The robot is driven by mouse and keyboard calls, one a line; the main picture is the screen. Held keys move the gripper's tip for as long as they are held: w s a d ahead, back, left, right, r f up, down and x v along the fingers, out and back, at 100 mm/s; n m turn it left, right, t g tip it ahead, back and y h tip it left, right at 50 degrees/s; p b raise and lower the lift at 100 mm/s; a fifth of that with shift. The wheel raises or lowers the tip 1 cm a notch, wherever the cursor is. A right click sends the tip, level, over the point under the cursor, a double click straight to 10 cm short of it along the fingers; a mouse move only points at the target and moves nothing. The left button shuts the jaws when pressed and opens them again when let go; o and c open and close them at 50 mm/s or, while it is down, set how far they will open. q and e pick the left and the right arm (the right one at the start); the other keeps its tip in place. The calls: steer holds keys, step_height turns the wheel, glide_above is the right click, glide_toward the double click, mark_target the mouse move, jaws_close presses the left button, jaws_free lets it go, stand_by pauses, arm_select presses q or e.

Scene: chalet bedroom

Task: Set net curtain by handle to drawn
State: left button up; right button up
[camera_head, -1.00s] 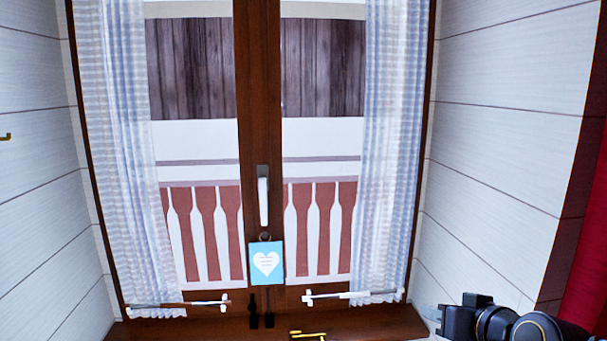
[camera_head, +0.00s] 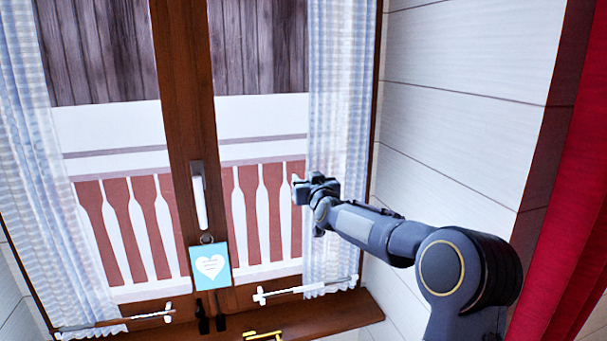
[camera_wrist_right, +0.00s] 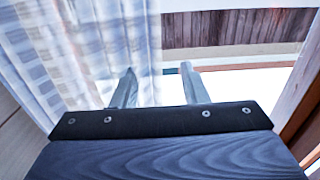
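The net curtain hangs as two sheer pale checked panels, bunched at the window's outer sides: the left panel (camera_head: 45,180) and the right panel (camera_head: 338,110). The middle of the panes is bare. A thin white rod with a cross-shaped end (camera_head: 305,290) lies across the right panel's foot; a similar rod (camera_head: 115,322) lies at the left panel's foot. My right gripper (camera_head: 298,188) is in front of the right panel's inner edge, well above its rod. In the right wrist view its fingers (camera_wrist_right: 158,85) are apart and empty, with curtain folds (camera_wrist_right: 85,50) to the left. My left gripper is not in view.
A white window handle (camera_head: 199,195) stands on the central brown post, with a blue heart card (camera_head: 210,267) hanging below. A yellow object (camera_head: 263,335) lies at the sill (camera_head: 335,312). A red curtain (camera_head: 575,200) hangs far right, beyond the white panelled wall.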

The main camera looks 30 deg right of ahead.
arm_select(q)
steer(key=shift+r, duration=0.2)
arm_select(e)
steer(key=shift+w+d, duration=0.15)
steer(key=shift+w, duration=0.35)
jaws_close()
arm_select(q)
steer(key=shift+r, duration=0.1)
